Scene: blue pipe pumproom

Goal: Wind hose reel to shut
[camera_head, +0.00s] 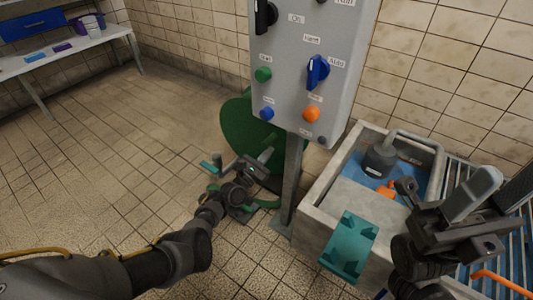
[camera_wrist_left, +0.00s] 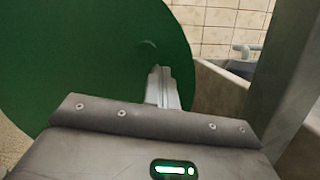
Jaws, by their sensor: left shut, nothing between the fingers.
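The hose reel shows as a large green disc (camera_head: 236,127), partly hidden behind the grey control panel and its post. My left gripper (camera_head: 265,156) is shut and empty in front of the disc's lower part. Its fingers (camera_wrist_left: 160,78) stand together in the left wrist view; I cannot tell whether they touch the reel. My right gripper (camera_head: 490,190) is at the right, above the basin's right side; its jaw gap is unclear.
The control panel (camera_head: 308,95) stands on a grey post (camera_head: 292,175) close right of my left gripper. A concrete basin (camera_head: 312,200) with blue water, a pump (camera_head: 379,160) and a teal piece (camera_head: 350,245) lies right. A bench (camera_head: 75,48) is far left; left floor is clear.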

